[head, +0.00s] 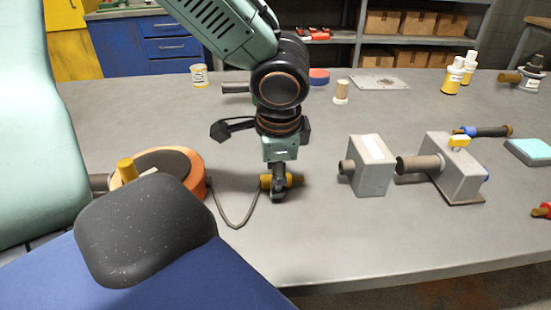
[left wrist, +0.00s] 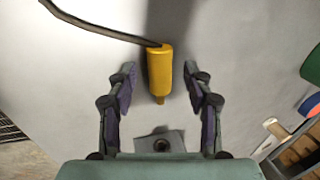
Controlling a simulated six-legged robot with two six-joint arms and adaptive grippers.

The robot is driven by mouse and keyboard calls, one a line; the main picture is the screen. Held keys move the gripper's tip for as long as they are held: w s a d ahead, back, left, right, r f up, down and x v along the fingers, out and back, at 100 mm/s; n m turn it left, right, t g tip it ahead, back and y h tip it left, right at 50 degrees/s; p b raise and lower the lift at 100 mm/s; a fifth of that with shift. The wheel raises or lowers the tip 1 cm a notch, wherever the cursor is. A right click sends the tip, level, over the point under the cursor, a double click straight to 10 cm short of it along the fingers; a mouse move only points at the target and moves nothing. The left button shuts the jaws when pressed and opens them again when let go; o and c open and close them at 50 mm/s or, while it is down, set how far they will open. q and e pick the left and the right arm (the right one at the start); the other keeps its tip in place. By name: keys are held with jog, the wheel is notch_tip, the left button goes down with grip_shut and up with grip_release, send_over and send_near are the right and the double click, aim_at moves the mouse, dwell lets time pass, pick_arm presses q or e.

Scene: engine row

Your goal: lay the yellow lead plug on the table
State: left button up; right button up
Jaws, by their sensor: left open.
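The yellow lead plug (left wrist: 160,72) shows in the left wrist view between my left gripper's two fingers (left wrist: 159,88), with a visible gap on each side. Its grey lead runs off to the upper left. In the head view the plug (head: 294,180) is partly hidden behind the left gripper (head: 279,193), low over the grey table (head: 330,245). It appears to lie on the table on its side, with its shadow close beside it. My left gripper is open around it. My right gripper is not in view.
The lead loops to an orange reel (head: 195,185) at left. Right of the gripper stand a grey block (head: 371,175) and a larger grey block with a shaft (head: 455,175). Yellow-and-white bottles (head: 452,78) stand at the back right. The table's front middle is clear.

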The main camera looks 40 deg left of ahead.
pick_arm(q)
jog(key=shift+r+p, duration=3.4)
jog(key=shift+r, duration=0.15)
notch_tip(320, 180, down, 2)
jog(key=shift+b, duration=0.95)
notch_tip(320, 180, down, 5)
jog(key=b, duration=0.5)
jog(key=shift+f, duration=0.15)
jog(key=shift+f+b, duration=0.3)
jog(key=shift+f, duration=0.15)
notch_tip(320, 180, up, 9)
jog(key=p, duration=0.9)
jog(key=shift+r, duration=0.2)
jog(key=shift+w+d+f+p, duration=0.1)
jog(key=shift+w+d+p, duration=0.85)
jog(key=shift+w+p, duration=0.2)
